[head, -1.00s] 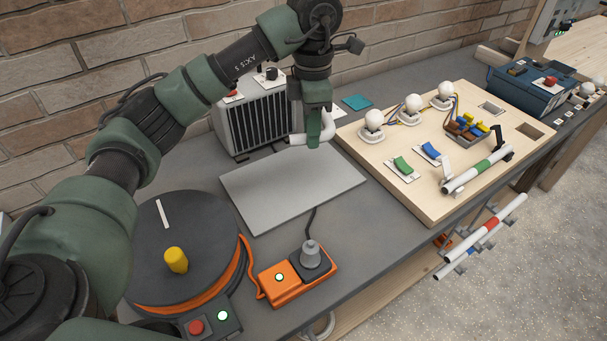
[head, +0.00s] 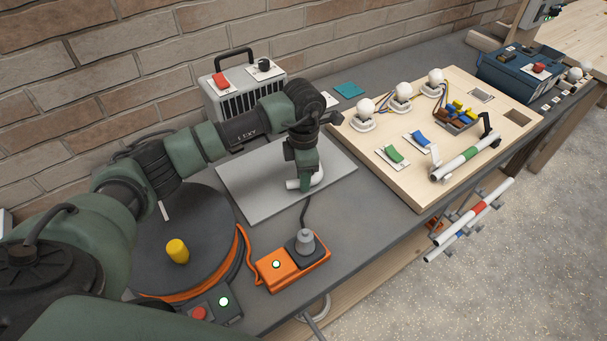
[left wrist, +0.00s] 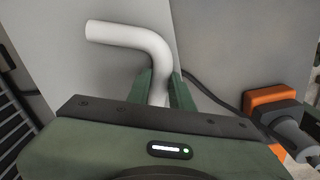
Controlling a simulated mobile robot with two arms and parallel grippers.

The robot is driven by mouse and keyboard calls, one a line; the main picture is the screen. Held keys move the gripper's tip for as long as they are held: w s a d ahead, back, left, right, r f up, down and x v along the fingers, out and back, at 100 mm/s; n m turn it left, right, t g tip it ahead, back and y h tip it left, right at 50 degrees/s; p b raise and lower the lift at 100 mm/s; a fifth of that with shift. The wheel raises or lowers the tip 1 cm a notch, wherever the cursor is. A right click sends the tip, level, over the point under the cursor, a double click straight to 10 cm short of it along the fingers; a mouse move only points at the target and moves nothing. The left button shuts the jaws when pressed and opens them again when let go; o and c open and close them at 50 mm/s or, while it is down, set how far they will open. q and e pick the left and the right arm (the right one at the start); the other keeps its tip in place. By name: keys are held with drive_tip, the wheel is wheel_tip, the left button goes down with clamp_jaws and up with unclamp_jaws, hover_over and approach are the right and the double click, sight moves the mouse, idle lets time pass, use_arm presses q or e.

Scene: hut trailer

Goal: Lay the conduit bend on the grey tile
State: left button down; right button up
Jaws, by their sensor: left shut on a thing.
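The conduit bend is a white bent tube (head: 316,179). It also shows in the left wrist view (left wrist: 130,38), its far end reaching left. My left gripper (head: 305,184) is shut on the conduit bend, over the grey tile. The grey tile (head: 245,200) is a flat light-grey plate on the bench. In the head view the bend is low over the tile, near its middle right; I cannot tell whether it touches. My gripper hides part of the bend. My right gripper is not in view.
An orange box with a grey plug (head: 277,267) stands close in front of the tile. A black cable reel (head: 205,215) is at its left and a grey heater (head: 222,98) behind it. A wooden board with bulbs and switches (head: 415,185) is at the right.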

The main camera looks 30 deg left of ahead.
use_arm(q)
drive_tip(key=shift+f+b, duration=0.2)
drive_tip(key=shift+b, duration=0.1)
drive_tip(key=c, duration=1.3)
unclamp_jaws()
drive_tip(key=shift+o, duration=0.2)
drive_tip(key=shift+r, duration=0.25)
drive_tip(key=shift+w+r, duration=0.1)
drive_tip(key=shift+r, duration=0.15)
wheel_tip(320, 180, up, 12)
drive_tip(key=b, duration=0.3)
drive_tip(key=shift+f, duration=0.25)
